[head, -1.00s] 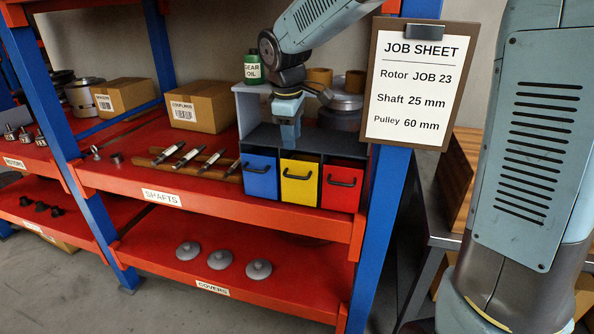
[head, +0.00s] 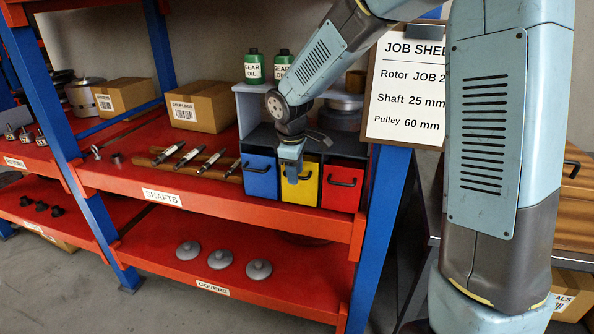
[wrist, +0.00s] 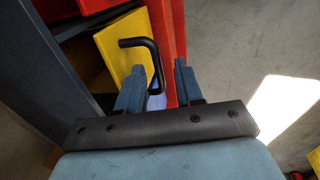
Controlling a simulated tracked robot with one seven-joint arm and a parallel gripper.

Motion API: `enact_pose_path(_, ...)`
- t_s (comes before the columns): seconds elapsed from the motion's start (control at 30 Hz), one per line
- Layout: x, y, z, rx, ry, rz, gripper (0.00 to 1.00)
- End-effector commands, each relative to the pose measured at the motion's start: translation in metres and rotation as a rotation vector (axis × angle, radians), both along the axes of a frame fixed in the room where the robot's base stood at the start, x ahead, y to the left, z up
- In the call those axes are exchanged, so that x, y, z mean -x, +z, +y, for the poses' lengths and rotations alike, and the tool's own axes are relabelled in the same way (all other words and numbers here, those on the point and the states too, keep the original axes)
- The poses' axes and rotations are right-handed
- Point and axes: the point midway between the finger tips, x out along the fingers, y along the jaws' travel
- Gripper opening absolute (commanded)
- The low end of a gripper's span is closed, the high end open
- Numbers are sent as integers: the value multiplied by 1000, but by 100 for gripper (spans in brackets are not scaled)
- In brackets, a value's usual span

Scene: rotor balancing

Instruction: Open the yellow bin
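The yellow bin (head: 308,193) sits shut in a dark rack, between the blue bin (head: 262,182) and the red bin (head: 343,190). My gripper (head: 293,174) is directly in front of the yellow bin and hides part of its front and handle. In the wrist view the yellow bin (wrist: 107,45) shows with its black bent handle (wrist: 140,43). My gripper (wrist: 164,85) is open there, with a gap between its fingers. One end of the handle is close beside the left finger; I cannot tell whether they touch.
The rack stands on a red shelf (head: 135,190) with a blue post (head: 384,215) to its right. Shafts (head: 208,162) lie to the left of the bins. A job sheet (head: 405,95) hangs at the right. Space in front of the bins is free.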

Motion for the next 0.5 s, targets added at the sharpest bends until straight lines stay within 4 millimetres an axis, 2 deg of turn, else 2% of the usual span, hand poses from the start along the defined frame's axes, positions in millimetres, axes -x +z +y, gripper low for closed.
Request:
enact_pose_path(0.13,0,0,0,0,0,0,36)
enact_pose_path(0.5,0,0,-1,0,0,0,1)
